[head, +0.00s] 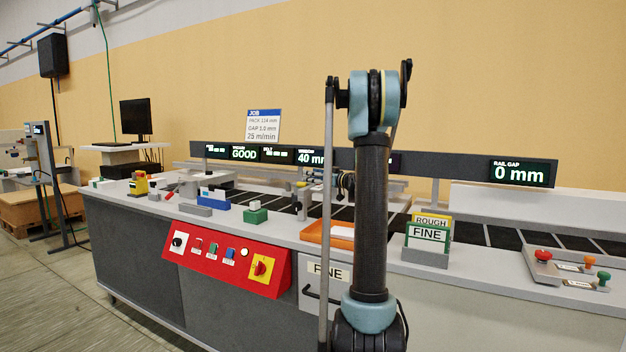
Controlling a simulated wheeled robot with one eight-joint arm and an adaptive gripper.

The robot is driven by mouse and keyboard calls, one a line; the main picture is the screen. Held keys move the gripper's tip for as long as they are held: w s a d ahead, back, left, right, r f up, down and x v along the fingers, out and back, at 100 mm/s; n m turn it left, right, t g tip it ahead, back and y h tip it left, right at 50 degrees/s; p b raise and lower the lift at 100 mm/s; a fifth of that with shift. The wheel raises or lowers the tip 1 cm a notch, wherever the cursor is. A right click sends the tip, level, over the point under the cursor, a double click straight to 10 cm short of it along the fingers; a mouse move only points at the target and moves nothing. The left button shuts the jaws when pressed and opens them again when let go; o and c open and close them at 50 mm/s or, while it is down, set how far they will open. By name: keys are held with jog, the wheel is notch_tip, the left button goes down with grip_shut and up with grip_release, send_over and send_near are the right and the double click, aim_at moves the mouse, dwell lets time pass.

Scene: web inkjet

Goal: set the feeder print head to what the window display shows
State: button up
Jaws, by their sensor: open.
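The window display (311,157) on the long dark panel reads 40 and the start of "mm"; my arm hides its right edge. My upper arm stands in front of the middle of the bench.
A red control panel (228,262) with buttons and knobs is on the bench front. An orange tray (330,234) and ROUGH and FINE cards (429,232) stand on the near ledge. Another display (520,173) reads rail gap 0 mm.

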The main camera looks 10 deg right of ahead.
grip_shut()
jog(key=shift+s+a, duration=0.45)
jog(key=shift+s, duration=0.2)
jog(key=shift+s+a, duration=0.45)
jog(key=shift+s, duration=0.15)
grip_release()
jog(key=v, duration=1.2)
